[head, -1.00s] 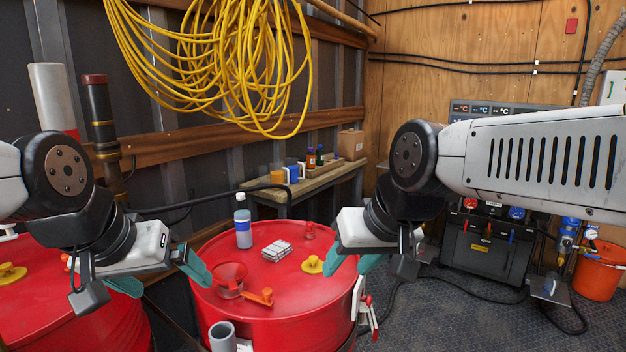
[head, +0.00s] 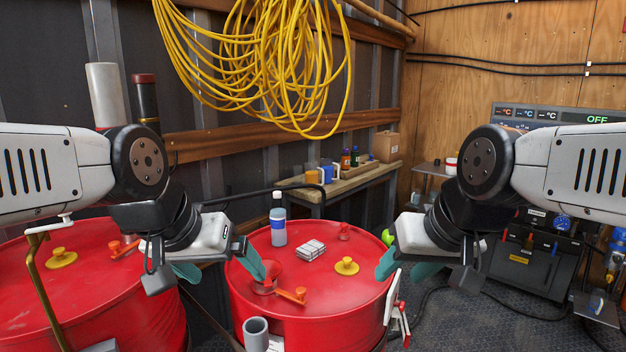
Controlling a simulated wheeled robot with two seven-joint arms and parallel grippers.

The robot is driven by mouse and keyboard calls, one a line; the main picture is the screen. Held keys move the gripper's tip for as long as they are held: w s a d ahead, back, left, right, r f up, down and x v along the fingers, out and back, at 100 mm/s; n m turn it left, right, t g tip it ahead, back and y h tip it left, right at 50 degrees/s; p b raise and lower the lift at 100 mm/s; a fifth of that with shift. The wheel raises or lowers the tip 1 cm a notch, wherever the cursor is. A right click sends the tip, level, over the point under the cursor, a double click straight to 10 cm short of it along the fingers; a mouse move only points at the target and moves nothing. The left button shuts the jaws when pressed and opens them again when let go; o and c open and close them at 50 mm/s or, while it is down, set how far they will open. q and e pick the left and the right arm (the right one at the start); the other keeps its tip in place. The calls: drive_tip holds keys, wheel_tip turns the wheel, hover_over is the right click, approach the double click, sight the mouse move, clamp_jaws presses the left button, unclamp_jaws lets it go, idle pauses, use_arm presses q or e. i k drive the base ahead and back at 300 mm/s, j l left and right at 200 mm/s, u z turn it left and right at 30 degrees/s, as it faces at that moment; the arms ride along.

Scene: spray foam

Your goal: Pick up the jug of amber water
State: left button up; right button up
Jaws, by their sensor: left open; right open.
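A small amber-orange container (head: 312,177) stands on the wooden bench at the back, beside a blue-and-white one. It may be the jug of amber water, but it is too small to tell. My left gripper (head: 220,268) is open and empty at the left rim of the middle red drum. My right gripper (head: 408,269) is open and empty at the drum's right rim. Both grippers are well in front of the bench and touch none of the items on it.
Another red drum (head: 95,300) stands left. Dark bottles and a cardboard box (head: 385,146) are on the bench (head: 372,178).

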sight(312, 170)
drive_tip(key=l+z, duration=0.2)
drive_tip(key=z, duration=0.35)
drive_tip(key=i+l+z, duration=0.45)
drive_tip(key=l, duration=0.45)
drive_tip(key=i+l+z, duration=0.45)
drive_tip(key=i+l, duration=0.25)
drive_tip(key=i+l+u, duration=0.15)
drive_tip(key=i, duration=0.3)
drive_tip(key=i+u, duration=0.1)
drive_tip(key=i, duration=0.4)
drive_tip(key=i+l+u, duration=0.15)
drive_tip(key=i, duration=0.3)
drive_tip(key=i+j+u, duration=0.2)
drive_tip(key=i+u, duration=1.2)
drive_tip(key=i+l+u, duration=0.3)
drive_tip(key=u, duration=0.15)
drive_tip(key=i+j+u, duration=0.15)
drive_tip(key=i+u, duration=0.8)
drive_tip(key=i+l+u, duration=0.1)
drive_tip(key=i+u, duration=0.2)
drive_tip(key=u, duration=0.15)
